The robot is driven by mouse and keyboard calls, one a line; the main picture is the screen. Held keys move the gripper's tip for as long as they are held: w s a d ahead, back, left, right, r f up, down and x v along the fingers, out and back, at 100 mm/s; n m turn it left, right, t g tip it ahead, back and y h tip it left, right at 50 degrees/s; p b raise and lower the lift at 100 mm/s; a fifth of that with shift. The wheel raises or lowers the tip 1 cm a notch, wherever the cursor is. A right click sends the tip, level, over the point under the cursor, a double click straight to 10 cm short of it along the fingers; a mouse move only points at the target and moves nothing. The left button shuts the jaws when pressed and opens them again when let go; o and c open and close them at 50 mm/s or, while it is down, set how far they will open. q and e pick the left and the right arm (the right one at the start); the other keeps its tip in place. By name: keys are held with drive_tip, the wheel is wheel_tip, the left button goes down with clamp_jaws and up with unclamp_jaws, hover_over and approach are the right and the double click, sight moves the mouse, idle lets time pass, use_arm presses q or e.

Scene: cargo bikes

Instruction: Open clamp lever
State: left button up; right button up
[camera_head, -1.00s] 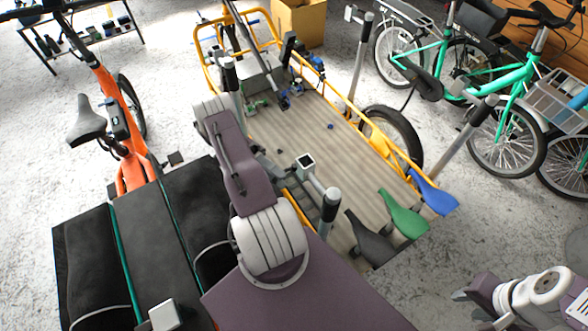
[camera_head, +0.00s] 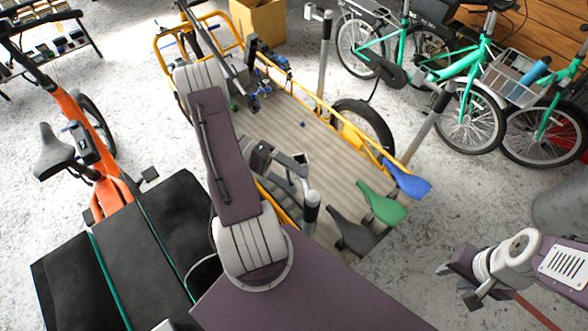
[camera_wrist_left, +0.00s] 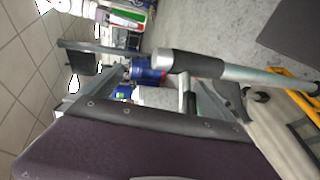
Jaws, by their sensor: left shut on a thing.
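My left gripper (camera_head: 285,168) reaches out from behind my left arm, beside a silver stand post with a black top (camera_head: 312,200). It is shut on a part of the stand's clamp, apparently the clamp lever, which my arm and gripper largely hide in the head view. In the left wrist view, the silver post with its black collar (camera_wrist_left: 192,63) lies across the picture close to my gripper; the contact itself is not clear. My right gripper (camera_head: 462,280) is empty at the lower right, far from the stand; its jaw gap is hard to judge.
A yellow cargo bike with a wooden deck (camera_head: 315,140) lies beyond the stand. Green (camera_head: 380,205) and blue (camera_head: 407,180) saddles sit near its front edge. Black bags (camera_head: 120,240) are left of my arm. More posts and green bikes (camera_head: 470,90) stand at the right.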

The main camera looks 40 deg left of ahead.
use_arm(q)
drive_tip(key=shift+d+r, duration=0.15)
drive_tip(key=shift+r, duration=0.15)
drive_tip(key=shift+s+d+r, duration=0.1)
drive_tip(key=shift+s+d, duration=0.05)
drive_tip(key=shift+s, duration=0.4)
drive_tip(key=shift+s+a, duration=0.2)
drive_tip(key=shift+s, duration=0.9)
drive_tip(key=shift+c, duration=0.2)
drive_tip(key=shift+s+p, duration=0.3)
drive_tip(key=shift+s, duration=0.6)
drive_tip(key=c, duration=0.6)
drive_tip(key=shift+s+a, duration=0.2)
drive_tip(key=shift+s, duration=0.75)
drive_tip(key=shift+s+a, duration=0.15)
drive_tip(key=shift+s, duration=0.75)
drive_tip(key=shift+s+a, duration=0.2)
drive_tip(key=shift+s, duration=0.75)
drive_tip(key=shift+p, duration=0.35)
